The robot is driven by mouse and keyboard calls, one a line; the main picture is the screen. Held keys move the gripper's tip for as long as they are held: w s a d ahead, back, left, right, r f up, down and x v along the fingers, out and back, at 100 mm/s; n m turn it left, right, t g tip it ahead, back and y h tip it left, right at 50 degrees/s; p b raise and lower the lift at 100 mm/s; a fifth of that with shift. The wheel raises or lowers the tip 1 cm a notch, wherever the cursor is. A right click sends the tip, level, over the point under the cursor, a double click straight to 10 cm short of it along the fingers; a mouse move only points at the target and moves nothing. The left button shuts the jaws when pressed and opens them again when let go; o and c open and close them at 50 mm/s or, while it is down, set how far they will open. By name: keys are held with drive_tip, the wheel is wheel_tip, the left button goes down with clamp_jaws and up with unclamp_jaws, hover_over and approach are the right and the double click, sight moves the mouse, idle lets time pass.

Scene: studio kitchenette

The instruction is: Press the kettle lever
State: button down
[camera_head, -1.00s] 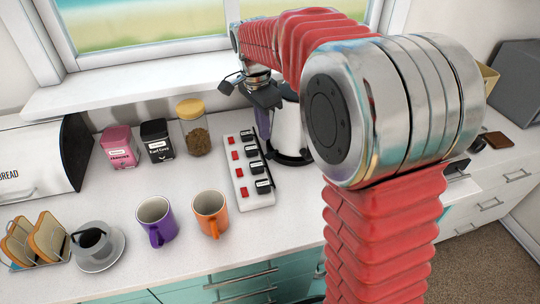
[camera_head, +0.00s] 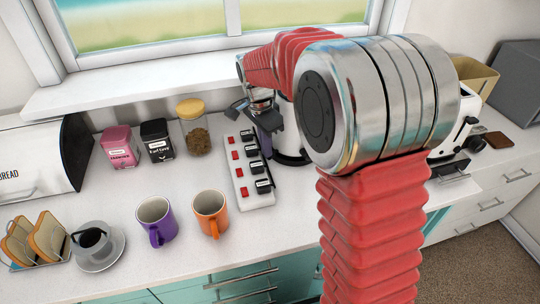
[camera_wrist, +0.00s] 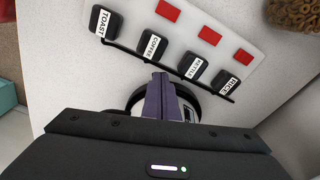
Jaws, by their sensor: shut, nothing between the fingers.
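The kettle (camera_head: 290,143) stands on the counter behind my arm, which hides most of it; its pale body and dark base show in part. In the wrist view, part of its dark round base (camera_wrist: 134,97) shows around my fingers. I cannot make out the lever clearly. My gripper (camera_wrist: 172,82) is shut and empty, its purple-grey fingers pointing down over the kettle area. In the head view my gripper (camera_head: 268,146) is between the kettle and the power strip, partly hidden. I cannot tell whether the fingers touch the kettle.
A white power strip (camera_head: 240,186) with labelled black plugs and red switches lies left of the kettle. Orange (camera_head: 210,212) and purple (camera_head: 156,220) mugs stand in front. A glass jar (camera_head: 196,135) and tins stand behind. A toaster (camera_head: 466,125) is at right.

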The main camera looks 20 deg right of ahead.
drive_tip(key=shift+f, duration=0.1)
drive_tip(key=shift+f, duration=0.6)
drive_tip(key=shift+a+r, duration=0.1)
drive_tip(key=shift+s+a+r, duration=0.15)
drive_tip(key=shift+a+r, duration=0.1)
drive_tip(key=shift+a, duration=0.45)
drive_tip(key=shift+s+a+r, duration=0.15)
drive_tip(key=shift+a+r, duration=0.05)
drive_tip(key=shift+a, duration=0.45)
drive_tip(key=shift+r, duration=0.2)
drive_tip(key=shift+w+r, duration=0.2)
drive_tip(key=shift+r, duration=0.6)
drive_tip(key=shift+s+d+r, duration=0.1)
drive_tip(key=shift+d+r, duration=0.1)
drive_tip(key=shift+r, duration=1.15)
drive_tip(key=shift+s+d+r, duration=0.1)
drive_tip(key=shift+d+r, duration=0.1)
drive_tip(key=shift+r, duration=1.15)
